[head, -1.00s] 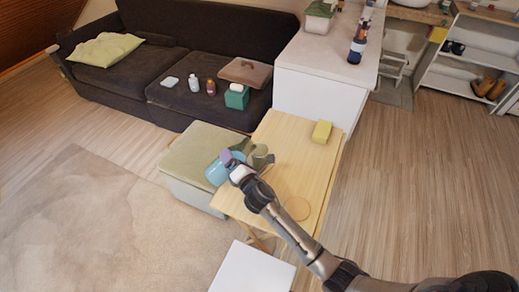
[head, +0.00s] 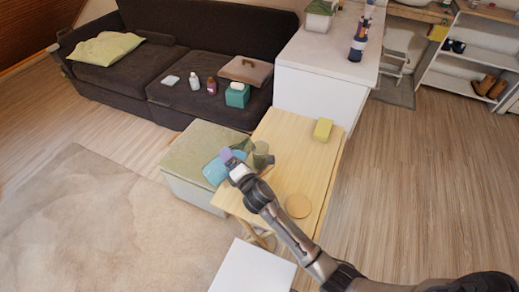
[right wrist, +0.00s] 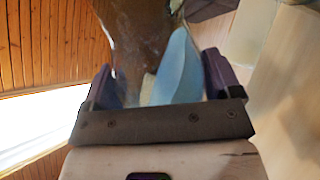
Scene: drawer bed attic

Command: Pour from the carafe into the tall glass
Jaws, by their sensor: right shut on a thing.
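The light blue carafe (head: 213,170) is in my right gripper (head: 231,158), whose purple fingers are shut on it. It looks tilted and is held by the left edge of the wooden table, left of the tall glass. In the right wrist view the carafe (right wrist: 178,72) shows between the two purple fingers. I cannot tell whether carafe and glass touch, or whether any liquid flows. My left gripper is not in view.
The wooden table (head: 286,150) holds a yellow sponge-like block (head: 323,129) at the back and a round coaster (head: 298,206) near the front. A green-topped storage ottoman (head: 200,146) stands against its left side. The table's middle is mostly clear.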

